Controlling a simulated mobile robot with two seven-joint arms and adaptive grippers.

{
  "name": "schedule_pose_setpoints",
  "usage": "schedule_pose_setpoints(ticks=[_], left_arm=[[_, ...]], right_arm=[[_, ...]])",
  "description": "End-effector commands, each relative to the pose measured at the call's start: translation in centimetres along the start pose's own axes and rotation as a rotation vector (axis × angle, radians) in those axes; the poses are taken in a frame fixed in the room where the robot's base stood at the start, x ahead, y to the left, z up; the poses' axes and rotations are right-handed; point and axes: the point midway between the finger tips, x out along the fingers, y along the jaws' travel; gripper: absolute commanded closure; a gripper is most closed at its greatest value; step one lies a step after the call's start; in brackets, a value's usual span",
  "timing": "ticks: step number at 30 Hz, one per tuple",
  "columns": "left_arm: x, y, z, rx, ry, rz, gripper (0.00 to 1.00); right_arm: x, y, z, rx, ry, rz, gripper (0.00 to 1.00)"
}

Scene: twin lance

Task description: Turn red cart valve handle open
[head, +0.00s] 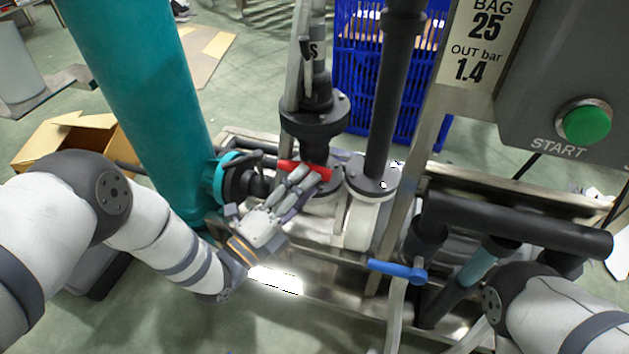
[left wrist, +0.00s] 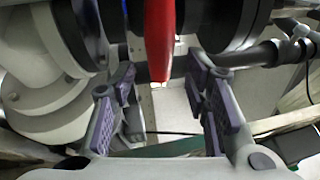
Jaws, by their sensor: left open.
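The red valve handle (head: 304,170) lies across the dark pipework in the middle of the cart in the head view. In the left wrist view the red handle (left wrist: 159,40) comes down from the top edge, between two dark flanges. My left gripper (head: 306,182) is at the handle, with its fingers spread. In the left wrist view the left gripper (left wrist: 168,105) is open, and the lower end of the handle is between and just beyond its fingertips. I cannot tell whether a finger touches it. Only part of my right arm shows at lower right; its gripper is not visible.
A blue lever handle (head: 397,270) sits on the cart's right pipework. A teal cylinder (head: 140,100) stands left of the handle. Dark upright pipes (head: 393,90) and a panel with a green START button (head: 586,124) are to the right. A blue crate (head: 357,60) stands behind.

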Motion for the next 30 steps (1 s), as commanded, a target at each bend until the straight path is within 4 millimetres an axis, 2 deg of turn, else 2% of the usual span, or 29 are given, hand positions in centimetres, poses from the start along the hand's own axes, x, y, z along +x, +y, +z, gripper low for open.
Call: schedule_pose_setpoints(ticks=[3, 6, 14, 20, 30], left_arm=[[1.8, 0.3, 0.0, -0.002, 0.0, 0.0, 0.58], [2.7, 0.1, 0.0, -0.001, 0.0, 0.001, 0.58], [2.9, 0.0, 0.0, -0.001, -0.001, 0.001, 0.58], [2.9, 0.0, 0.0, -0.001, 0.0, 0.001, 1.0], [2.9, -0.1, 0.0, -0.027, -0.006, -0.01, 1.0]], right_arm=[[0.6, 0.1, -0.2, -0.001, -0.016, 0.001, 0.6], [0.8, 0.1, -0.2, -0.002, -0.02, 0.002, 0.6], [0.7, 0.1, -0.1, -0.002, -0.02, 0.002, 0.6], [0.7, 0.1, -0.1, -0.001, -0.02, 0.002, 0.6], [0.7, 0.1, -0.1, -0.001, -0.019, 0.002, 0.6]])
